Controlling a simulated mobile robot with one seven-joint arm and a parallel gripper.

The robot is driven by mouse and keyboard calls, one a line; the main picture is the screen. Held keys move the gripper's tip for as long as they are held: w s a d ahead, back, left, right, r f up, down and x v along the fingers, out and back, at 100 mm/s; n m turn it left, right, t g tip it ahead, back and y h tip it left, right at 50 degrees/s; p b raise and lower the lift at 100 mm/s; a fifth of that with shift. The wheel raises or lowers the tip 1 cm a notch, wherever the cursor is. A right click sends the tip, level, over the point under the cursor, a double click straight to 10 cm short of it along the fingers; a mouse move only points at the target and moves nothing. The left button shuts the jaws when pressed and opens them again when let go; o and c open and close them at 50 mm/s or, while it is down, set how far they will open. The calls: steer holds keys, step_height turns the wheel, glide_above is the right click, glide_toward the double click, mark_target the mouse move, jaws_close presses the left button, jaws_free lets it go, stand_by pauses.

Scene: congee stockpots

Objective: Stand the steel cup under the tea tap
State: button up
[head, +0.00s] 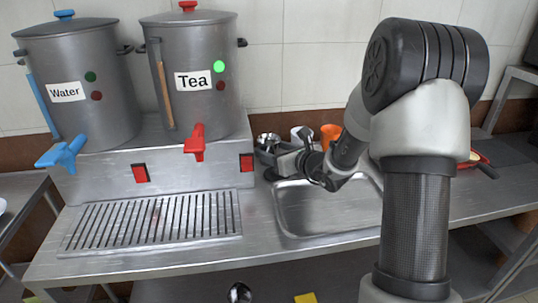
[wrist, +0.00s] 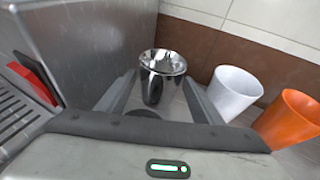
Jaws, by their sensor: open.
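The shiny steel cup (wrist: 161,88) stands upright on the counter in the wrist view, between the two fingers of my gripper (wrist: 158,82). The fingers are open, one on each side of it, and I cannot tell whether they touch it. In the head view the cup (head: 268,139) shows at the back of the counter, partly hidden by my gripper (head: 273,152). The red tea tap (head: 196,142) is on the front of the Tea urn (head: 200,95), to the left. Below it is the slatted drip tray (head: 155,222).
A white cup (wrist: 234,92) and an orange cup (wrist: 293,118) stand to the right of the steel cup. The steel urn stand (head: 110,178) is close on the left. A sink (head: 330,210) lies in front. The Water urn (head: 80,105) with its blue tap (head: 62,152) is far left.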

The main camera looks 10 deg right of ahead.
steer(key=shift+w+a+f, duration=0.25)
steer(key=shift+w, duration=0.35)
steer(key=c, duration=0.9)
steer(key=shift+r, duration=0.15)
